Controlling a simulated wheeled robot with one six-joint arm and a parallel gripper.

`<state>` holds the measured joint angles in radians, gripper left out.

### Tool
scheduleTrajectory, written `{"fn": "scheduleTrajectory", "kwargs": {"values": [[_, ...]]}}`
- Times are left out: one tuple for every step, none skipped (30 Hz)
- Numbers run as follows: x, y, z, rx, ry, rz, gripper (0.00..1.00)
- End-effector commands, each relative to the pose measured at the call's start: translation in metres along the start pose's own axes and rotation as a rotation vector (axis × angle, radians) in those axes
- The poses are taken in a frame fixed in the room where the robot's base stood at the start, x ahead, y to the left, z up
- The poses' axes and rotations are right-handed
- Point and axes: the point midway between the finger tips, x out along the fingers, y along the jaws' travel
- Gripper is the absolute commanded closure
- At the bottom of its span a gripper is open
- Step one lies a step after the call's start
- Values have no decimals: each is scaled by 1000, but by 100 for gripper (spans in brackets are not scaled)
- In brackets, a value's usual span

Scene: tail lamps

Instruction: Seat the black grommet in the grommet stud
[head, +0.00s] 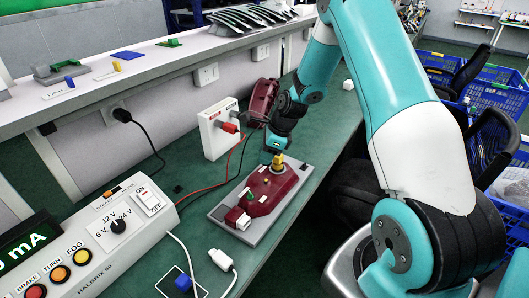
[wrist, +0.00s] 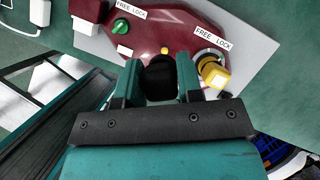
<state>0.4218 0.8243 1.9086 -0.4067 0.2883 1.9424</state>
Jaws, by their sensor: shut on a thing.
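My gripper (wrist: 160,80) is shut on the black grommet (wrist: 160,76), a dark rounded piece between the two teal fingers in the wrist view. In the head view my gripper (head: 271,154) is over the far end of the dark red lamp housing (head: 268,190); the grommet cannot be made out there. A small yellow nub (wrist: 165,50) shows on the housing just beyond the grommet in the wrist view. It may be the grommet stud, but I cannot tell for sure. Whether the grommet touches the housing is also unclear.
The housing lies on a grey plate (head: 222,212). A white box (head: 218,130) with a red plug stands behind. A control panel (head: 110,240) and cables are at front left.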

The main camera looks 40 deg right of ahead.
Motion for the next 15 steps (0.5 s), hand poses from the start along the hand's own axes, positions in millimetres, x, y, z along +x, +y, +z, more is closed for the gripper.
{"fn": "scheduleTrajectory", "kwargs": {"values": [[-1, 0, 0, 0, -1, 0, 91], [-1, 0, 1, -1, -2, 0, 91], [-2, 0, 1, -1, -4, 0, 91], [-2, 0, 2, -1, -6, 0, 91], [-1, 0, 2, -2, -8, 1, 91], [4, 0, -1, -2, -7, 1, 91], [7, 0, -2, -3, -7, 2, 91], [10, 1, -2, -3, -7, 2, 91], [14, 1, -4, -3, -7, 3, 91], [16, 1, -5, -3, -7, 3, 91], [19, 1, -6, -3, -7, 3, 91], [24, 1, -8, -3, -7, 3, 91], [27, 1, -9, -3, -7, 3, 91], [30, 1, -10, -3, -7, 3, 91], [34, 1, -12, -3, -7, 2, 91]]}}
